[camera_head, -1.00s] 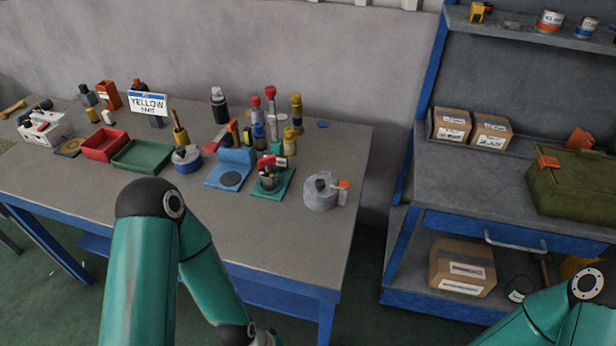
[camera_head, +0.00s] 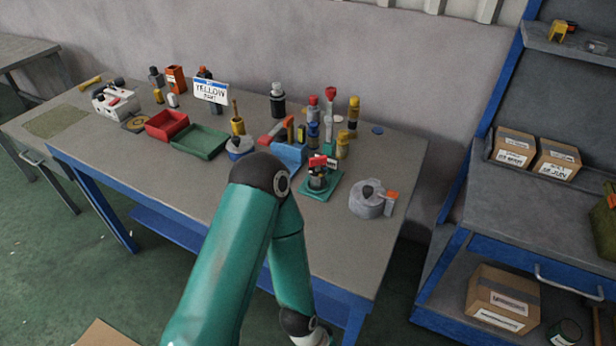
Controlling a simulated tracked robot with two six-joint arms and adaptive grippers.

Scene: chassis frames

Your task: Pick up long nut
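I cannot pick out a long nut for sure; the small parts on the workbench (camera_head: 330,235) are too small to tell apart. A small white cylinder (camera_head: 172,100) and a small yellow one (camera_head: 158,96) stand near the red tray (camera_head: 150,128). My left arm rises in front of the bench and bends down again, its wrist cut off at the bottom edge. The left gripper is out of the picture. My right arm and gripper are not in view.
A green tray (camera_head: 182,151), a sign reading "YELLOW" (camera_head: 210,91), bottles and tools stand along the bench. A grey round device (camera_head: 366,207) is near its right end. A blue-framed shelf with cardboard boxes (camera_head: 513,147) stands at right. The bench's front strip is bare.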

